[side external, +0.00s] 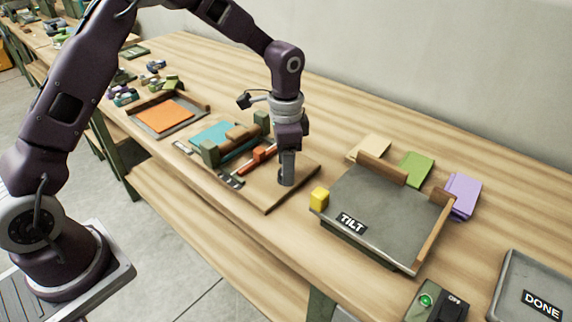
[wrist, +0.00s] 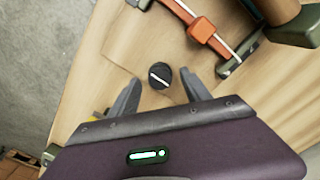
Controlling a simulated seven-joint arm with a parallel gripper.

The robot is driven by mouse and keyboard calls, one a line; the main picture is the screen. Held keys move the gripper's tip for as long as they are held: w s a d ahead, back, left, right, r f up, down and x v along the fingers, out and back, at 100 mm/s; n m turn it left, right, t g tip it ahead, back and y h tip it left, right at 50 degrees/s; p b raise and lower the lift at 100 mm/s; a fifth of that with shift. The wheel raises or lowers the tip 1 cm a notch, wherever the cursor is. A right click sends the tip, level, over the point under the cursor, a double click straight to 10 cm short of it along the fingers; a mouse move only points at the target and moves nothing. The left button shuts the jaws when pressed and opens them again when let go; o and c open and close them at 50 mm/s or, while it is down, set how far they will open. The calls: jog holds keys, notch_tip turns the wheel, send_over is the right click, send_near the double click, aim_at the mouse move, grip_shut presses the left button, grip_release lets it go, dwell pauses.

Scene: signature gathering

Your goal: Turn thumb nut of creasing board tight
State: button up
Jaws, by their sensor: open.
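The creasing board (side external: 268,200) is a flat wooden base on the bench, with a teal sheet (side external: 212,135), green blocks and an orange slider (side external: 258,153) on a rail. Its thumb nut (wrist: 159,77) is a round black knob with a white line across the top, seen in the wrist view. My gripper (side external: 287,183) points straight down over the board's near right part. In the wrist view its fingers (wrist: 161,79) are apart, one on each side of the nut, with gaps showing. The fingers hide the nut in the side view, so contact depth is unclear.
A grey tilt tray (side external: 385,215) with wooden edges stands right of the board, a yellow block (side external: 319,197) at its corner. An orange sheet in a tray (side external: 163,115) lies left. A switch box (side external: 436,303) and DONE tray (side external: 538,295) are at the front right.

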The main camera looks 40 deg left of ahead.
notch_tip(320, 180, up, 7)
jog(key=shift+f, duration=0.15)
jog(key=s+a+r+n+t, duration=0.3)
jog(key=s+r+n, duration=0.1)
jog(key=s+r, duration=0.95)
jog(key=s+n+t, duration=0.2)
jog(key=s+n, duration=0.2)
jog(key=s, duration=1.1)
jog(key=shift+a+f+t, duration=0.3)
jog(key=shift+a+f, duration=0.1)
